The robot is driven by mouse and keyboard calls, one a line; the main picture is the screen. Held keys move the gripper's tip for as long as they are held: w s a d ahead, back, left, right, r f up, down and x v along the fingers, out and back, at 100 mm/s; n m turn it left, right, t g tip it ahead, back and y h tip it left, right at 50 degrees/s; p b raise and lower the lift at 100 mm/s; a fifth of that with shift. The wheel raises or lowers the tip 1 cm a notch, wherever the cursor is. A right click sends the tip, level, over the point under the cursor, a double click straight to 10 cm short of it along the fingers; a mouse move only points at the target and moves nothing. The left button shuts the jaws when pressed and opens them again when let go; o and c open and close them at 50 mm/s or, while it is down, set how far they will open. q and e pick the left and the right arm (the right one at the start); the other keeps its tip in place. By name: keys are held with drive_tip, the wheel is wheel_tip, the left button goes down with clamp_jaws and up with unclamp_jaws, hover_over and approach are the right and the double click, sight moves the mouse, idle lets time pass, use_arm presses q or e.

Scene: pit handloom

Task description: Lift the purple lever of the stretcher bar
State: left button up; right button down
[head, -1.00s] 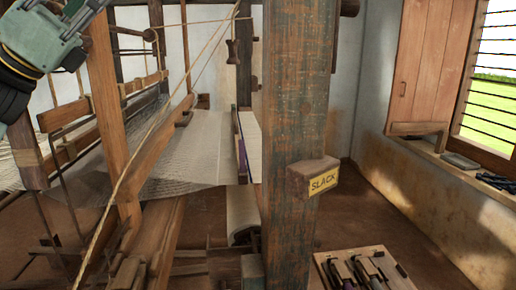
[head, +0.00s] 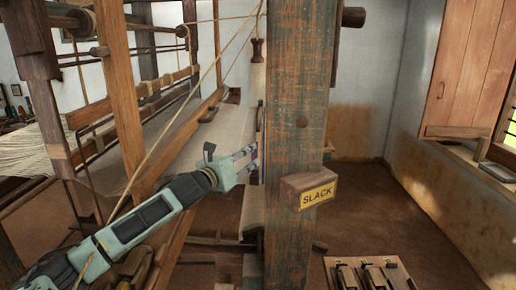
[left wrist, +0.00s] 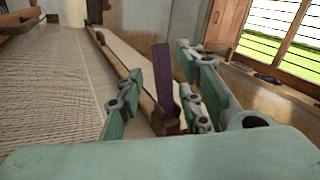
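The purple lever (left wrist: 163,78) stands upright in the left wrist view, on a small wooden block at the near end of a long wooden bar (left wrist: 122,68); this looks like the stretcher bar. My left gripper (left wrist: 160,72) is open, with one finger on each side of the lever. A gap shows on the left side; contact on the right cannot be told. In the head view my left gripper (head: 252,158) is beside the big post, which largely hides the lever. My right gripper is in neither current view.
The thick worn post (head: 296,120) stands just right of my left gripper, with a wooden block labelled SLACK (head: 309,189) on it. Woven cloth (left wrist: 55,85) lies left of the bar. A tool tray (head: 400,273) is at lower right; floor beyond is clear.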

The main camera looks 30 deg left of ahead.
use_arm(q)
drive_tip(key=w, duration=0.2)
drive_tip(key=w+p, duration=0.1)
drive_tip(key=w, duration=0.1)
drive_tip(key=shift+r, duration=0.2)
drive_tip(key=shift+w+f+p, duration=0.1)
drive_tip(key=shift+w+p, duration=0.25)
drive_tip(key=shift+w, duration=0.5)
drive_tip(key=shift+c, duration=0.3)
clamp_jaws()
